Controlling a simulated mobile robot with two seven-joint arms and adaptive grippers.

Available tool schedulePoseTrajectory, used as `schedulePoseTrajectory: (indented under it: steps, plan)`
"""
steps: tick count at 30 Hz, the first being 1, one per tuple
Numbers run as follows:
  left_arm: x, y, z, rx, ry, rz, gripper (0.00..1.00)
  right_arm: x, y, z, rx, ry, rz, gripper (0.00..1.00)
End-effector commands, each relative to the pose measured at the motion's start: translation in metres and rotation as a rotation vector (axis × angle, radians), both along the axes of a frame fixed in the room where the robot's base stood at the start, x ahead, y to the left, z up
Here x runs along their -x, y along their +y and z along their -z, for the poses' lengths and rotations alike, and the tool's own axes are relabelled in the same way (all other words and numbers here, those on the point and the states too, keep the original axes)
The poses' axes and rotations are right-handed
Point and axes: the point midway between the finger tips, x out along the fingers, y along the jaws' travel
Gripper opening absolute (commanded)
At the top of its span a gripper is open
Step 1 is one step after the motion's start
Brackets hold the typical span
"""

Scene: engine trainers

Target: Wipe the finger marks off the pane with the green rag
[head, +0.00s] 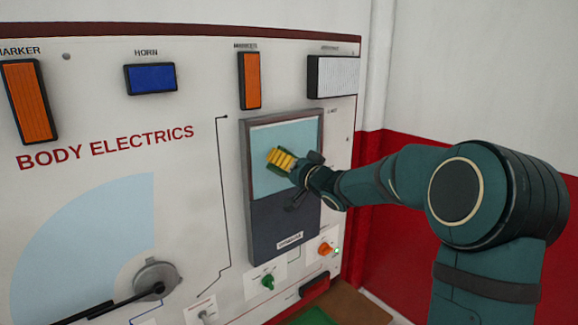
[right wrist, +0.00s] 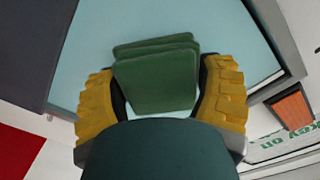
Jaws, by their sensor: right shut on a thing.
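The pane (head: 275,138) is a light blue sheet in a grey frame on the upright trainer board; it also fills much of the right wrist view (right wrist: 210,22). My right gripper (head: 281,160) has yellow ridged fingers and is in front of the pane's middle. In the right wrist view it is shut on the green rag (right wrist: 155,80), a folded stack between the fingers. The rag is over the pane; I cannot tell whether it touches. I see no clear finger marks. My left gripper is out of view.
Below the pane is a dark panel (head: 270,225), then a green knob (head: 267,281) and an orange knob (head: 325,249). Orange marker lamps (head: 249,80) and a white lamp (head: 333,76) sit above. A wiper arm (head: 100,309) is at lower left.

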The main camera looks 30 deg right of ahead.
Motion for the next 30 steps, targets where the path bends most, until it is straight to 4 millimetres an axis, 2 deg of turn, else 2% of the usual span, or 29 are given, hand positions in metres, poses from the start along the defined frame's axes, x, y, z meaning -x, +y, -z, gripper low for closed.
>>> schedulePoseTrajectory:
  steps: [9, 15, 30]
  plan:
    - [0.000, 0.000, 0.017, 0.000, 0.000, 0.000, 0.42, 0.003, 0.027, 0.001, 0.000, -0.003, -0.003, 0.38]
    - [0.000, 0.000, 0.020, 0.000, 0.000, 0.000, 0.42, 0.004, 0.034, 0.001, 0.000, -0.001, -0.001, 0.38]
    - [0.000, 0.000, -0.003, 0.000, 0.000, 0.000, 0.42, 0.000, 0.033, -0.021, 0.001, -0.001, -0.001, 0.38]
